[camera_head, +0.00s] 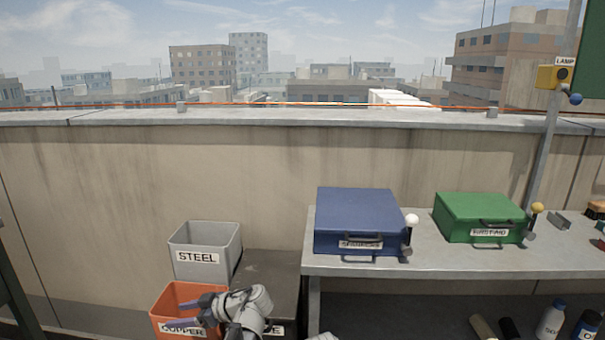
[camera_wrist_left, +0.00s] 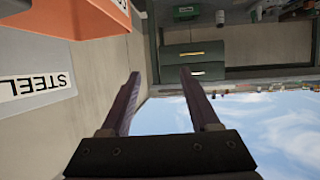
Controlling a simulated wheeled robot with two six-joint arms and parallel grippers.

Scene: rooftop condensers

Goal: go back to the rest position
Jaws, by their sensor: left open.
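My left gripper (camera_head: 177,313) is low in the head view, in front of and over the orange COPPER bin (camera_head: 159,303). Its two fingers are apart with nothing between them. In the left wrist view the left gripper (camera_wrist_left: 160,75) also shows open and empty, with open space beyond the fingertips. My right gripper is not in view; only a small pale bit shows at the bottom edge of the head view, and I cannot tell what it is.
The grey STEEL bin (camera_head: 205,250) stands behind the orange one. A dark bin (camera_head: 270,272) is right of it, its label partly hidden by my arm. A blue box (camera_head: 352,212) and a green first-aid box (camera_head: 480,212) sit on the bench (camera_head: 420,262). A wall (camera_head: 130,190) runs behind.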

